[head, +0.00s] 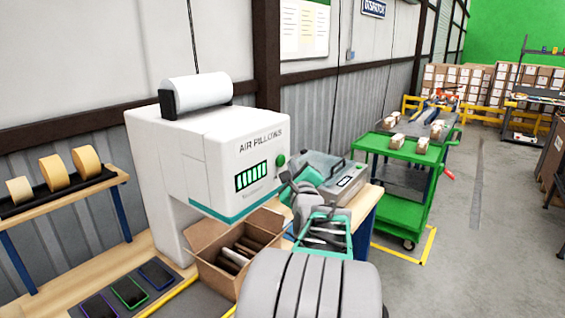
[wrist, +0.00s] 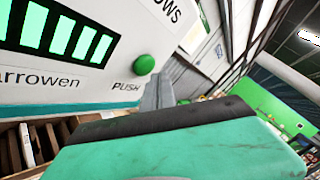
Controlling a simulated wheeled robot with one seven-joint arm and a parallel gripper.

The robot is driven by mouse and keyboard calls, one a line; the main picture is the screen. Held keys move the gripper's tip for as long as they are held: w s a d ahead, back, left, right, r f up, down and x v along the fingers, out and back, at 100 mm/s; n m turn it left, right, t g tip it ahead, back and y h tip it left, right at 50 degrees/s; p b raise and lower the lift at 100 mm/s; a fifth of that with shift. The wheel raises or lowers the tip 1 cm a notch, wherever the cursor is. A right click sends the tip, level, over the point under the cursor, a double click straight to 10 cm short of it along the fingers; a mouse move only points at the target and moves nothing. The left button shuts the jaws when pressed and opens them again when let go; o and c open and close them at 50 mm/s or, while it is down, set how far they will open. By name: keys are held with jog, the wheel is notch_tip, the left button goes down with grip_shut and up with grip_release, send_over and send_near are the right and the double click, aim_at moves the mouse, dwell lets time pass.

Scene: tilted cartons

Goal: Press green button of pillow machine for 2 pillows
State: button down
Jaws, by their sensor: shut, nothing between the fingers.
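The white air pillow machine (head: 205,150) stands on the bench in the head view, with a display of lit green bars (head: 252,176) on its front. The green button (head: 280,160) is a round knob near the front's right edge. In the wrist view the button (wrist: 145,64) shows beside the word PUSH. My gripper (head: 287,178) is just below and right of the button in the head view. In the wrist view its shut, empty grey fingers (wrist: 158,86) appear just right of and below the button. I cannot tell whether they touch it.
An open carton (head: 215,280) with brown packets stands under the machine's outlet. A grey case-like device (head: 338,175) sits right of the machine, close to my arm. A green cart (head: 408,150) is farther right. Three coloured-edged pads (head: 130,291) lie at front left.

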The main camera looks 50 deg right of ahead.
dwell(0.7)
jog(key=shift+w, duration=0.45)
jog(key=shift+w, duration=0.45)
dwell(0.5)
jog(key=shift+s, duration=0.1)
jog(key=shift+s+b, duration=0.35)
jog(key=shift+s, duration=0.4)
jog(key=s+b, duration=0.2)
jog(key=s, duration=0.3)
jog(key=shift+d, duration=0.2)
